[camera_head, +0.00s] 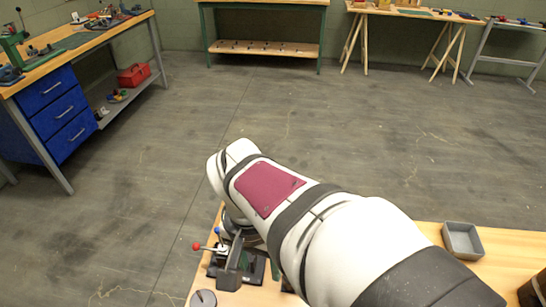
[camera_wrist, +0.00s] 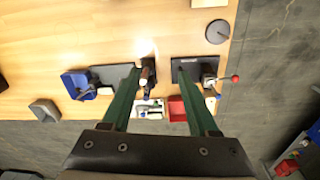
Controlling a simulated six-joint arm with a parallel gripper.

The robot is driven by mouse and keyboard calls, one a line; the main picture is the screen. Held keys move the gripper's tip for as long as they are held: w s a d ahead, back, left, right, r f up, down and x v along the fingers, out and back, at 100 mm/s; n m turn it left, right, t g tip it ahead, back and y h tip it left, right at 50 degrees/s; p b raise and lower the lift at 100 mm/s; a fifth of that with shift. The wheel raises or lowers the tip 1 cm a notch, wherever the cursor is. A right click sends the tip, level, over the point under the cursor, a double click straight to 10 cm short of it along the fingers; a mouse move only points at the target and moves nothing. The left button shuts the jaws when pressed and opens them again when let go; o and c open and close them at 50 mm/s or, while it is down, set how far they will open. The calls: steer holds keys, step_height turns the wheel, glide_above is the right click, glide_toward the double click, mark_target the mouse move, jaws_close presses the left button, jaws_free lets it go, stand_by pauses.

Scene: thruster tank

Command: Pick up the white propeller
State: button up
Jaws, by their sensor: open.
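I cannot make out the white propeller for sure in either view. In the wrist view, a white tray (camera_wrist: 150,103) with small parts lies below the fingertips, and a small pale piece (camera_wrist: 210,102) lies to its right; both are too small to identify. My gripper (camera_wrist: 159,72) shows in the wrist view as two long green fingers. They are apart, with nothing held between them, above the wooden table (camera_wrist: 50,40). In the head view my arm hides much of the table and the gripper.
A black fixture with a red-knobbed lever (camera_wrist: 210,80), a red bin (camera_wrist: 177,108) and a dark upright device (camera_wrist: 148,75) stand near the fingers. A blue bin (camera_wrist: 75,84) is left, a grey disc (camera_wrist: 217,31) upper right. A grey tray (camera_head: 463,240) shows right of my arm.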

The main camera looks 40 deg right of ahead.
steer(key=w+d+f+m+h, duration=0.1)
steer(key=w+d+f+m, duration=0.15)
steer(key=d, duration=0.55)
steer(key=w+d+f+m+g+h, duration=0.1)
steer(key=w+d+f+m+h, duration=0.2)
steer(key=d, duration=0.5)
steer(key=w+d+f+m, duration=0.1)
steer(key=w+d+m, duration=0.2)
steer(key=d+m, duration=0.35)
steer(key=d+f, duration=0.2)
steer(key=f, duration=0.2)
steer(key=s+d+f+n, duration=0.1)
steer(key=d+f, duration=0.2)
steer(key=f, duration=0.2)
steer(key=s+d+f+n, duration=0.1)
steer(key=d+f, duration=0.1)
steer(key=f, duration=0.3)
steer(key=shift+s+d, duration=0.25)
steer(key=shift+r, duration=0.1)
jaws_close()
